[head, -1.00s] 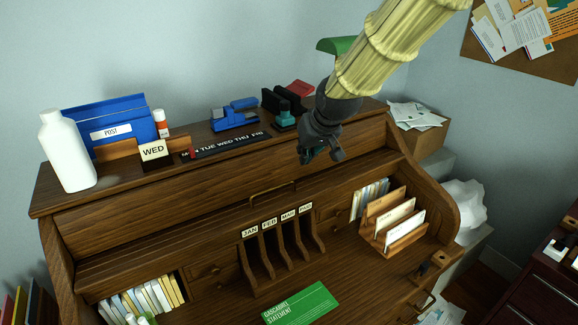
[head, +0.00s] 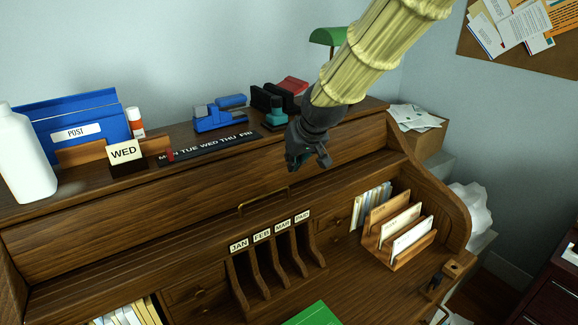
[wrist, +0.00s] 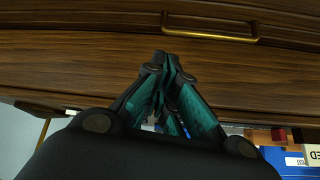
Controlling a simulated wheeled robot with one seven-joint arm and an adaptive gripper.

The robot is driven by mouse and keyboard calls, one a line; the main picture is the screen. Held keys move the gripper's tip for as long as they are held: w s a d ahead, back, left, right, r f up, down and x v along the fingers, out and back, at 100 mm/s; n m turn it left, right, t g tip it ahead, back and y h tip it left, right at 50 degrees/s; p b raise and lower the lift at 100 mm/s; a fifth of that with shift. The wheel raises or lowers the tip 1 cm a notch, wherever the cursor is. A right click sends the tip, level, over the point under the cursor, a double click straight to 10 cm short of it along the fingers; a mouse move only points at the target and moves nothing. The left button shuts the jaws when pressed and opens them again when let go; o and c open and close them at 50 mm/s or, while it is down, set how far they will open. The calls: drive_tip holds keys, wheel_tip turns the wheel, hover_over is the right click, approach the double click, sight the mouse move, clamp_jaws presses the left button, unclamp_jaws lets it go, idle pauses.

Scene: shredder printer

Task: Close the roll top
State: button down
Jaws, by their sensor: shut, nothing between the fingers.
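The wooden roll top (head: 150,218) is up at the back of the desk, and the compartments below it are exposed. Its brass handle (head: 262,202) runs along the lower edge of the roll top; it also shows in the wrist view (wrist: 210,28) at the upper middle. My gripper (head: 308,166) is shut and empty. It hangs in front of the roll top, to the right of the handle and somewhat above it in the head view. In the wrist view its teal-padded fingers (wrist: 170,65) point toward the wood, apart from the handle.
On the desk top stand a white bottle (head: 22,155), a blue post holder (head: 75,130), a blue tape dispenser (head: 220,115) and stamps (head: 272,104). Month slots (head: 275,265) and a letter rack (head: 400,228) stand on the desk surface, with a green booklet (head: 315,315) in front.

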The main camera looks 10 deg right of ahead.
drive_tip(key=p, duration=0.2)
hover_over(285, 194)
drive_tip(key=shift+s+f, duration=0.1)
drive_tip(key=shift+f, duration=3.7)
drive_tip(key=shift+s+f+b, duration=0.1)
drive_tip(key=shift+f+b, duration=0.05)
drive_tip(key=shift+b, duration=0.15)
